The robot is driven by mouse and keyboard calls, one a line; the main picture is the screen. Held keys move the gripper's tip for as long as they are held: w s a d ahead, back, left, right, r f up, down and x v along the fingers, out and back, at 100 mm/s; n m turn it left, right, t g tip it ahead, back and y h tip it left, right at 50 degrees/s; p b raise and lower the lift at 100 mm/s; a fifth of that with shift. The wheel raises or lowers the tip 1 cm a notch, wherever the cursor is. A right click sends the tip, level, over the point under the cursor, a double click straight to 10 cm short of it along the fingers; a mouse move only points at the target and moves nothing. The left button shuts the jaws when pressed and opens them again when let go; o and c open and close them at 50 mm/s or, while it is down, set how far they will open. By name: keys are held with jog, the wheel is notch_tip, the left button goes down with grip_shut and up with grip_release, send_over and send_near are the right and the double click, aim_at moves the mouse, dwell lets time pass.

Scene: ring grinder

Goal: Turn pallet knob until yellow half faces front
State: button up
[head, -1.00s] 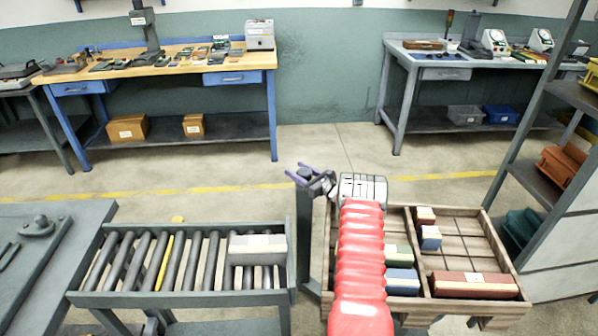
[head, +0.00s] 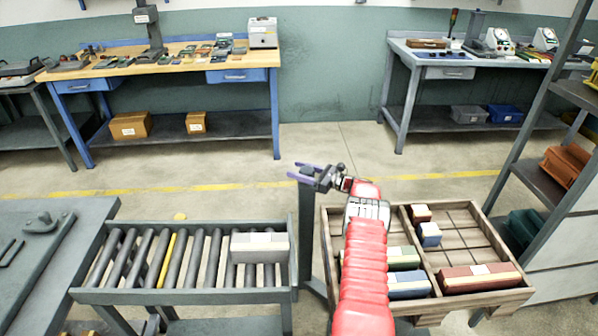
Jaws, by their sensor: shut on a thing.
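My gripper (head: 304,174) has its two purple fingers around the top of a dark upright post (head: 305,225) between the roller conveyor and the wooden tray. It is shut on the knob at the post's top. The knob is small and mostly hidden by the fingers, and I cannot make out its coloured halves or which way a yellow half faces. My red arm reaches over the wooden tray to the post from the right.
The roller conveyor (head: 83,296) carries a grey-and-white block (head: 259,247). The divided wooden tray (head: 478,305) holds several coloured blocks below my arm. A shelf rack (head: 540,185) stands at right. Open floor lies behind.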

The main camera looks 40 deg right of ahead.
dwell(0.5)
jog(key=o, duration=1)
jog(key=shift+o, duration=0.2)
jog(key=shift+s, duration=0.1)
jog(key=v, duration=1.3)
jog(key=shift+s+d, duration=0.2)
jog(key=shift+d, duration=0.1)
jog(key=shift+o, duration=0.2)
